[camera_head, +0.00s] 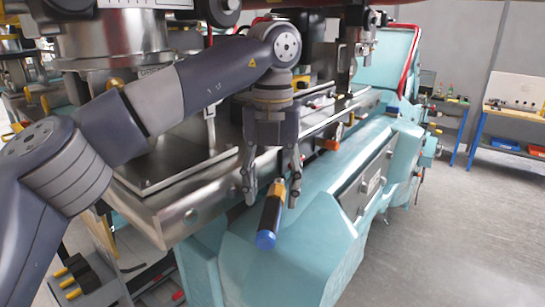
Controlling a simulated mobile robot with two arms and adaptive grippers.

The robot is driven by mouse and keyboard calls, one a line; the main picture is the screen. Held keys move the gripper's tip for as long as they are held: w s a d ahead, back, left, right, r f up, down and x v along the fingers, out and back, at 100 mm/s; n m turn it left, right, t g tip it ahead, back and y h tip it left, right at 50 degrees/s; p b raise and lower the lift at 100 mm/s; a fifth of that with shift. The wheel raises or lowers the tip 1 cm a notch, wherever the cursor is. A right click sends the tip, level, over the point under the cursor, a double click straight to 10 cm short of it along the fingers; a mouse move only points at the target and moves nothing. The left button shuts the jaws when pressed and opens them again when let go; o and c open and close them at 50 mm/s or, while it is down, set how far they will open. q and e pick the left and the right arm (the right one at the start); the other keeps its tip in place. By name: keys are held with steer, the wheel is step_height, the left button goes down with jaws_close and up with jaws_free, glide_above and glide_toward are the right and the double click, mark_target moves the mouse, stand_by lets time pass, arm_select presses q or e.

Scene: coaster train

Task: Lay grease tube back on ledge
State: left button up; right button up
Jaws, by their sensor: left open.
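A dark cylinder with a blue end and an orange band, which looks like the grease tube (268,222), lies on the teal ledge (318,188) of the machine, its blue end toward me. My left gripper (271,192) points down over the tube. Its two fingers are open, one on each side of the tube's far part. I cannot tell whether either finger touches it. My right gripper is not in view.
A steel machine bed (165,205) runs along the left of the ledge. Small orange items (330,144) sit farther along. A workbench with blue bins (503,144) stands at the far right. The grey floor (455,235) on the right is clear.

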mark_target(274, 204)
arm_select(q)
step_height(274, 204, up, 10)
steer(key=shift+p, duration=0.45)
steer(key=shift+d+f, duration=0.15)
steer(key=shift+f, duration=0.05)
